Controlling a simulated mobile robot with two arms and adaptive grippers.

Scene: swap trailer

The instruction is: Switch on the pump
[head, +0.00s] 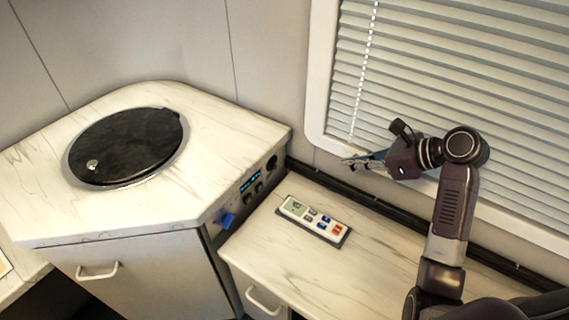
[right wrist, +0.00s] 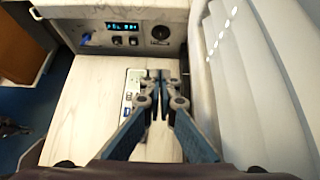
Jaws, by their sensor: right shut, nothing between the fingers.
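No label naming the pump is legible. My right gripper (head: 352,161) is shut and empty, above the lower counter by the window and apart from the panel; its fingertips (right wrist: 161,75) point toward the panel side. My left gripper is out of view.
A handheld unit (head: 313,220) with a small screen and coloured buttons lies on the lower counter (head: 285,262). The raised top (head: 205,130) holds a round dark lid (head: 125,145). A blind-covered window (head: 450,70) stands close behind my right arm.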

